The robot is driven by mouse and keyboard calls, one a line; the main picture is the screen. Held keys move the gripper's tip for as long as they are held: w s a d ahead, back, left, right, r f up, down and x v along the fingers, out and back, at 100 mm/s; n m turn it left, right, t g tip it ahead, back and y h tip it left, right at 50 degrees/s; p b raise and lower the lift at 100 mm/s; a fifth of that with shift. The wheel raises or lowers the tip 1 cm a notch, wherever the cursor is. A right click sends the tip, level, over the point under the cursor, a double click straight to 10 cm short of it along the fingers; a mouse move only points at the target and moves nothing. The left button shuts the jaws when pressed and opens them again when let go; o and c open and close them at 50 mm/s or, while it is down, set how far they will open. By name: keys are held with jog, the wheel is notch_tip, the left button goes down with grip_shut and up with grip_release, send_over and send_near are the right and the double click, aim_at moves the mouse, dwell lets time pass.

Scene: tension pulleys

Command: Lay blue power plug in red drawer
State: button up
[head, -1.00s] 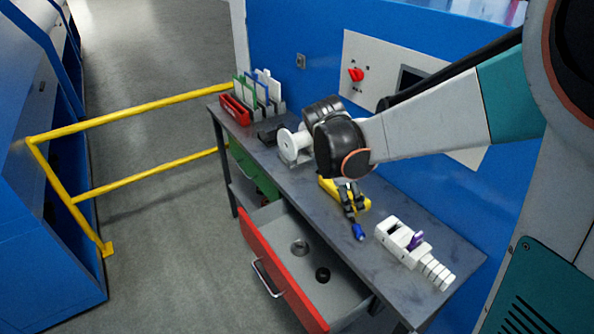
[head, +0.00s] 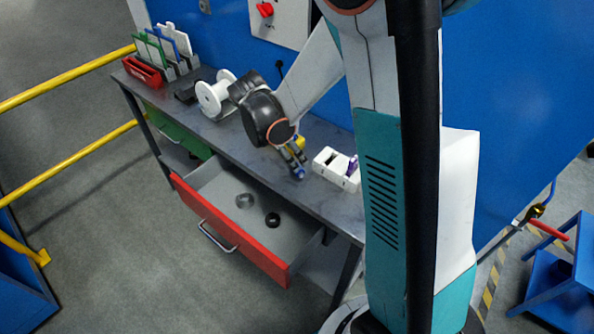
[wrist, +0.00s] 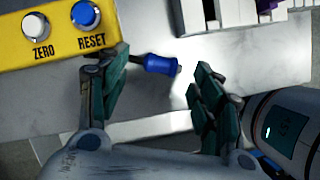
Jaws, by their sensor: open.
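The blue power plug (head: 299,174) lies on the grey bench top near its front edge. In the wrist view, the blue plug (wrist: 157,65) lies level with the gap between my fingertips, its dark cord end running left toward the left finger. My gripper (head: 293,158) points down at the bench, and in the wrist view my gripper (wrist: 157,76) is open with its fingers apart on either side of the plug. It is not closed on it. The red drawer (head: 225,228) under the bench is pulled open, left of and below the gripper.
A grey ring (head: 244,201) and a black ring (head: 272,219) lie in the drawer, with bare floor around them. A yellow button box (wrist: 60,35) is beside the gripper. A white spool (head: 215,93) stands farther left.

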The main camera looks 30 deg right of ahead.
jog(key=x, duration=0.1)
jog(key=b+x, duration=0.1)
jog(key=x, duration=0.1)
jog(key=b+x, duration=0.1)
jog(key=x, duration=0.1)
jog(key=shift+s+a+f, duration=0.15)
jog(key=shift+a, duration=0.15)
jog(key=c, duration=1)
jog(key=shift+r, duration=0.2)
jog(key=shift+c, duration=0.2)
